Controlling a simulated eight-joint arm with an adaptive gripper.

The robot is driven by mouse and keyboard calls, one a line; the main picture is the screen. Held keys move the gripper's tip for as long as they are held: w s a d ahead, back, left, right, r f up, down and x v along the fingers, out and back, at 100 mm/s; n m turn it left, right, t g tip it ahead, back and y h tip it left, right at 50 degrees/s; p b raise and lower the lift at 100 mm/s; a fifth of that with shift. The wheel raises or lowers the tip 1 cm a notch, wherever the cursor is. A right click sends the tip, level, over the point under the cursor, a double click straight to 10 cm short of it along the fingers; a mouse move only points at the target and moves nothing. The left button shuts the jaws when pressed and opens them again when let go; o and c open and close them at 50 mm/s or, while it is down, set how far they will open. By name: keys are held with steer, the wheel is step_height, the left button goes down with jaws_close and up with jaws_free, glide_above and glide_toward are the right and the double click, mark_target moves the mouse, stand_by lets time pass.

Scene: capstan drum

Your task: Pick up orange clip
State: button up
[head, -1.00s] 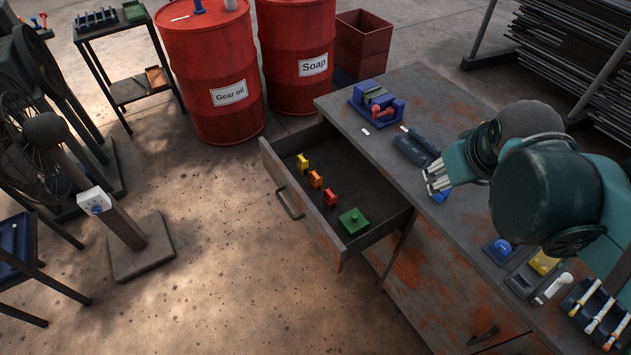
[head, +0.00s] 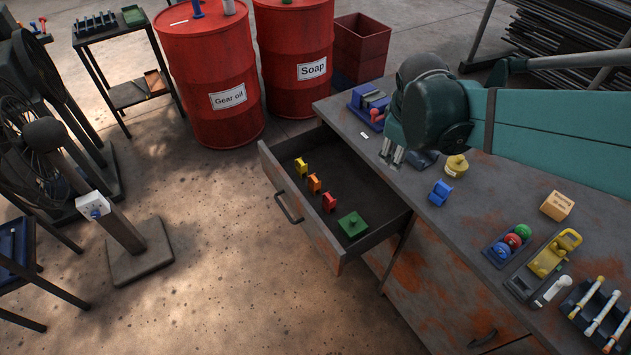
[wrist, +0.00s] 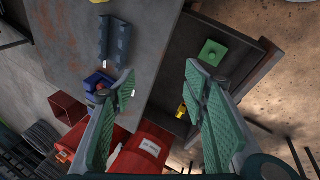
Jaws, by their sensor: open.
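The orange clip (head: 314,183) stands in the open drawer (head: 273,193), between a yellow clip (head: 301,167) and a red clip (head: 329,202). My gripper (head: 392,153) is above the bench's left edge, to the right of and apart from the clips. In the wrist view my gripper (wrist: 160,72) is open, with nothing between its green-padded fingers. The yellow clip (wrist: 181,111) shows there beside the right finger. I cannot make out the orange clip in that view; the right finger covers part of the drawer.
A green knobbed block (head: 352,224) sits at the drawer's near end. The bench (head: 425,235) holds a blue vise (head: 368,100), a blue block (head: 440,193), a yellow weight (head: 456,166) and a wooden block (head: 557,206). Red drums (head: 210,75) stand behind the drawer.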

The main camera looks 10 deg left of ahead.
steer(key=w+a+f+n+g+h, duration=0.1)
steer(key=w+a+f+n, duration=0.65)
steer(key=a+f, duration=0.4)
steer(key=n+h, duration=0.1)
steer(key=n, duration=0.5)
glide_above(313, 179)
steer(key=s+a, duration=0.1)
steer(key=s, duration=0.1)
step_height(313, 179, down, 15)
steer(key=shift+a+f+n+h, duration=0.3)
steer(key=shift+a+f+n, duration=0.05)
steer(key=shift+a, duration=0.1)
steer(key=shift+f, duration=0.1)
steer(key=shift+x, duration=1.2)
steer(key=shift+w+d+f, duration=0.1)
steer(key=shift+b+x, duration=1)
steer(key=shift+x, duration=1.5)
steer(key=shift+d, duration=0.1)
steer(key=shift+c, duration=0.7)
